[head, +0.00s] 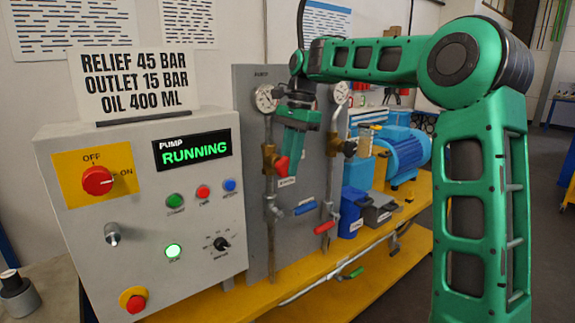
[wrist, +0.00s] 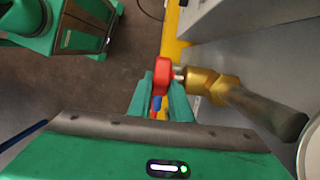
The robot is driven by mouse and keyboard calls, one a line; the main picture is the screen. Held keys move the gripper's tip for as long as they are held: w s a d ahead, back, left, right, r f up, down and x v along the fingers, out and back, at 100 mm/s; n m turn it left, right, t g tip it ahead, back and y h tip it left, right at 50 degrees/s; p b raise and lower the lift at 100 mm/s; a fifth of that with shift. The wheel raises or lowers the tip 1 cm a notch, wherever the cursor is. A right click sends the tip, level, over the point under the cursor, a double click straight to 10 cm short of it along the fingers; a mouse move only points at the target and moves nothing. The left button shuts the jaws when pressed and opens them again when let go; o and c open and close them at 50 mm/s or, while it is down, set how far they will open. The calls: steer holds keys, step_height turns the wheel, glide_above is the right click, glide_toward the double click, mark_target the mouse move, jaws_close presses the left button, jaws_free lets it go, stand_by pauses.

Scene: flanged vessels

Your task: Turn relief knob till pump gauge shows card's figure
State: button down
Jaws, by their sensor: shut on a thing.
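A white card (head: 134,80) on the control cabinet reads RELIEF 45 BAR, OUTLET 15 BAR, OIL 400 ML. A red knob (head: 282,166) sits on a brass valve (head: 269,157) on the grey panel's left pipe. It also shows in the wrist view (wrist: 162,65), beside the brass body (wrist: 208,85). My gripper (head: 290,155) points down at the knob, its two fingers (wrist: 162,80) shut on it from either side. A round gauge (head: 265,98) is above this valve, under a small label that seems to read PUMP. Its needle is too small to read.
A second gauge (head: 341,91) and a dark-knobbed valve (head: 350,148) stand on the right pipe, close to my gripper. Blue (head: 304,208) and red (head: 325,228) lever handles stick out below. The cabinet display (head: 196,149) reads PUMP RUNNING. A blue motor (head: 401,153) stands right.

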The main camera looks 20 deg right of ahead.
steer(key=shift+w+d+y, duration=0.1)
steer(key=shift+w+y, duration=0.15)
steer(key=shift+y, duration=0.85)
steer(key=y, duration=0.1)
steer(key=g+y, duration=0.1)
steer(key=y, duration=0.1)
steer(key=shift+d+f, duration=0.2)
steer(key=shift+f, duration=0.1)
steer(key=shift+f+g+y, duration=0.25)
steer(key=shift+g+y, duration=0.2)
steer(key=shift+y, duration=0.8)
steer(key=shift+f+g+y, duration=0.2)
steer(key=shift+g+y, duration=0.25)
steer(key=shift+y, duration=1.1)
steer(key=shift+f, duration=0.1)
steer(key=c, duration=1.9)
jaws_free()
